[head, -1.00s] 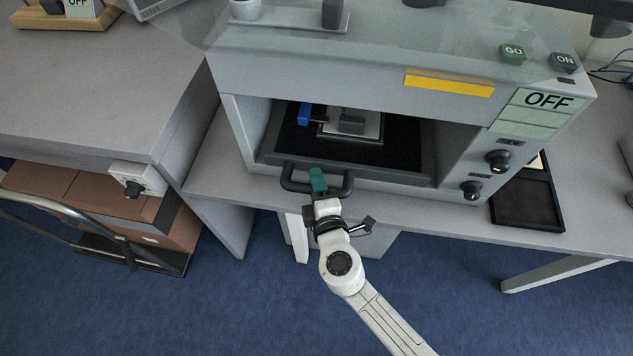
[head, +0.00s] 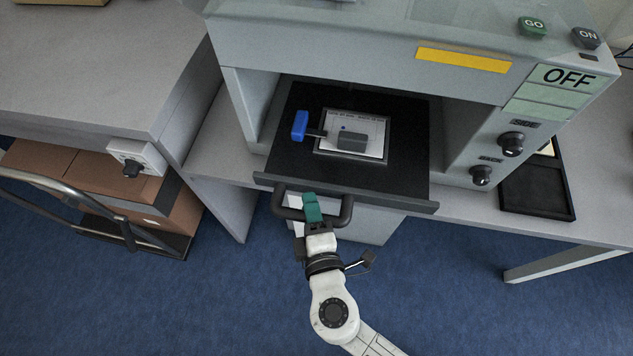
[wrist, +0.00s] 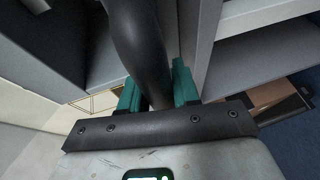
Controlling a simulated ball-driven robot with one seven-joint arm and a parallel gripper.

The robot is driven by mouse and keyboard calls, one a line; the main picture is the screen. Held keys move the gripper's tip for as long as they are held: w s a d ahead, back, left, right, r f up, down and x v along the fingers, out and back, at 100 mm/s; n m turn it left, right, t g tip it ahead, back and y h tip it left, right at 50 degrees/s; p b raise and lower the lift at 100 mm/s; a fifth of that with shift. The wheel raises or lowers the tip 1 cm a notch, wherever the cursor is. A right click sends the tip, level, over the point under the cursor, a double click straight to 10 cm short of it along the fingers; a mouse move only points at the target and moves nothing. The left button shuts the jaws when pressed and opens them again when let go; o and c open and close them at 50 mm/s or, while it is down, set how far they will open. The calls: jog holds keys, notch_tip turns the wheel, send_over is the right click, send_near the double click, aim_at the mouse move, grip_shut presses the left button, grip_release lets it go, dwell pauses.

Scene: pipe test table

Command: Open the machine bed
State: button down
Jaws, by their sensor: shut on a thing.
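The machine bed (head: 290,155) is a black sliding tray, drawn partly out of the grey machine (head: 350,38) in the head view. A dark bar handle (head: 346,210) runs along its front. My gripper (head: 312,205), with teal fingers, is shut on the handle near its middle. In the wrist view the handle (wrist: 137,45) passes between the teal fingers of my gripper (wrist: 158,92). On the bed lies a pale framed plate (head: 350,116) with a grey block (head: 352,142) and a blue-handled clamp (head: 300,125).
The machine front has two black knobs (head: 511,143), an OFF label (head: 566,77) and GO (head: 532,26) and ON buttons. A black tray (head: 537,190) lies on the table at right. A cart with brown boxes (head: 60,180) stands at lower left. Blue floor is clear in front.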

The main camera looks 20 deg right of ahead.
jog(key=s+a+b, duration=0.2)
jog(key=s+a, duration=0.4)
jog(key=s, duration=0.5)
jog(key=shift+s+a, duration=0.3)
jog(key=c, duration=0.9)
grip_release()
jog(key=b+v, duration=0.1)
jog(key=v, duration=0.9)
jog(key=shift+s, duration=0.35)
